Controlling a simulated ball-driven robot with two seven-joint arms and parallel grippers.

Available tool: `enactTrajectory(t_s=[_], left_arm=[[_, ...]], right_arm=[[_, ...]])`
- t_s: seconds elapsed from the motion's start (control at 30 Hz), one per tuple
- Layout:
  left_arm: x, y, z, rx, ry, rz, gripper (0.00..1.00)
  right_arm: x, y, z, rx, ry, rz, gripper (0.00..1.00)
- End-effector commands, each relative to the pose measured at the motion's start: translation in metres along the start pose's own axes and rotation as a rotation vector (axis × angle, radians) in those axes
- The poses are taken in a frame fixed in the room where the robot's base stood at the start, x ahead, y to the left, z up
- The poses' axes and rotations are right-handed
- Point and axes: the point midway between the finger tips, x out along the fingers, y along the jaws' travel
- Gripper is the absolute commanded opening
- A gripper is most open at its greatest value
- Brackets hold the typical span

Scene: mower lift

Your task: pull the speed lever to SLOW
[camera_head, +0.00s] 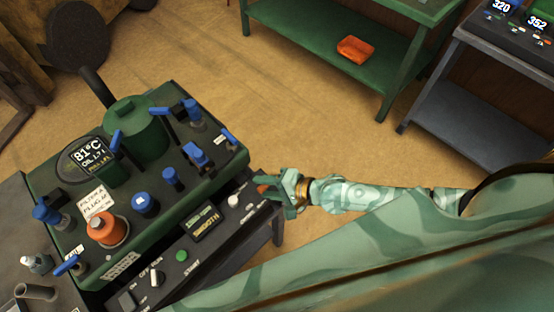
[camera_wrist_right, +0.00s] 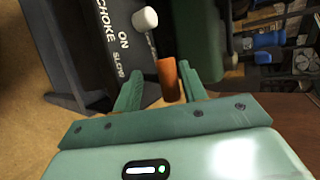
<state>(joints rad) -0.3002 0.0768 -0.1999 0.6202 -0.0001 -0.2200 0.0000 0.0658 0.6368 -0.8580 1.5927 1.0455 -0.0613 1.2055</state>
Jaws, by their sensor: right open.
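An orange-tipped lever (camera_wrist_right: 168,82), which looks like the speed lever, stands at the end of the dark control panel, near the word SLOW in the right wrist view. My right gripper (camera_wrist_right: 160,80) is open, with one finger on each side of the orange tip, nearer the right finger; I cannot tell whether they touch. In the head view, my right gripper (camera_head: 266,190) is at the panel's right end and largely hides the lever. A white-knobbed lever (camera_wrist_right: 145,20) stands close by, near the words CHOKE and ON. My left gripper is in neither view.
The green engine (camera_head: 127,126) with several blue parts and an orange cap (camera_head: 105,228) stands behind the panel. A green shelf (camera_head: 310,40) with an orange tray (camera_head: 356,49) stands at the back. The floor between is clear.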

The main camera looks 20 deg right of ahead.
Motion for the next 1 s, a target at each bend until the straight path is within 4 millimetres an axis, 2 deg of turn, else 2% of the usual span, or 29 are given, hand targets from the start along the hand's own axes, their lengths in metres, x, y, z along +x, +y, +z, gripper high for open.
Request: enactTrajectory(t_s=[0.17, 0.27, 0.37, 0.7, 0.83, 1.0], left_arm=[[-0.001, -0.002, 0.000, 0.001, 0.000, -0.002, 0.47], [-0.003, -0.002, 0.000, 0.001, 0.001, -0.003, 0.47], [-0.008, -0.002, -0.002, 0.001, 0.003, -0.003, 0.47], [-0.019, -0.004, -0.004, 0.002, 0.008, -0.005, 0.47], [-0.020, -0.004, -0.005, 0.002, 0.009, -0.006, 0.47], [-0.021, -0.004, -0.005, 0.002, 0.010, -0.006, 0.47]], right_arm=[[-0.002, 0.000, 0.001, 0.002, -0.002, 0.000, 0.42], [-0.011, 0.000, 0.001, 0.002, -0.001, 0.001, 0.42], [-0.030, 0.000, 0.001, 0.000, -0.002, 0.003, 0.42], [-0.121, 0.001, -0.002, -0.001, 0.001, 0.004, 0.42], [-0.146, 0.002, -0.004, -0.001, 0.003, 0.003, 0.42], [-0.163, 0.002, -0.004, 0.000, 0.004, 0.001, 0.42]])
